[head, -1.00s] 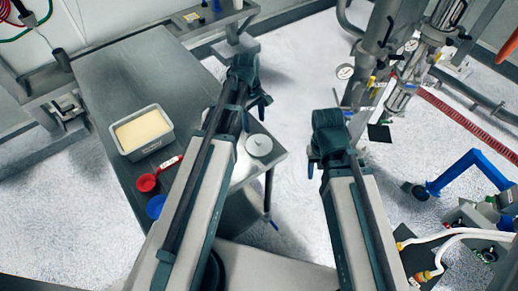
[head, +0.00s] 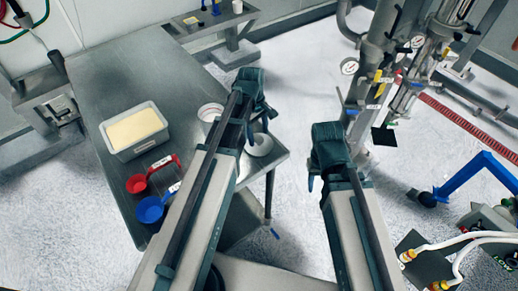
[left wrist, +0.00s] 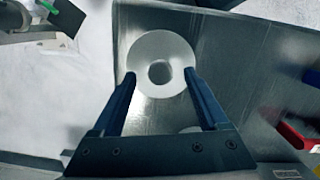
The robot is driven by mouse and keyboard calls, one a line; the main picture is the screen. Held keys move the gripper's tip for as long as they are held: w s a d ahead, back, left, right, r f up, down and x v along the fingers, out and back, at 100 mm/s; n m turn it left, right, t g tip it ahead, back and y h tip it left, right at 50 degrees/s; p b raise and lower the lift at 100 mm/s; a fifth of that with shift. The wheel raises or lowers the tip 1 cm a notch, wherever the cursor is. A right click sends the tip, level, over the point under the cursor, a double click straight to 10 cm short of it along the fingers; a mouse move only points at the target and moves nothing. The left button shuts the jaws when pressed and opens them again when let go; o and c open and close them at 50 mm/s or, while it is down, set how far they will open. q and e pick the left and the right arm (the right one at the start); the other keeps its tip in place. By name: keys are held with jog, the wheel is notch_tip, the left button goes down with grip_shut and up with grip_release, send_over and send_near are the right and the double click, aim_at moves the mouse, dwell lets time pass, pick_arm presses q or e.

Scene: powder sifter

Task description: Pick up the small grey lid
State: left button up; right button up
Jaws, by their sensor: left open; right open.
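The small grey lid (head: 260,145), a pale round disc, lies near the table's right corner in the head view, partly covered by my left gripper (head: 262,118). In the left wrist view the lid (left wrist: 160,42) shows from above with a round knob in its middle. My left gripper (left wrist: 159,76) is open, its fingertips overlapping the lid's left and right edges in the picture. Whether they touch it, I cannot tell. My right gripper (head: 314,178) is open and empty, over the floor right of the table.
On the steel table (head: 110,75) stand a tub of pale powder (head: 135,128), a red scoop (head: 138,183), a blue scoop (head: 150,209) and a white container (head: 208,113) beside my left arm. Pipework with gauges (head: 375,60) stands at the back right.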

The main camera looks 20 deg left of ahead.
pick_arm(q)
jog(key=shift+d+f, duration=0.1)
jog(key=shift+f, duration=0.5)
pick_arm(e)
jog(key=shift+f, duration=0.55)
pick_arm(q)
jog(key=shift+r, duration=0.1)
grip_shut()
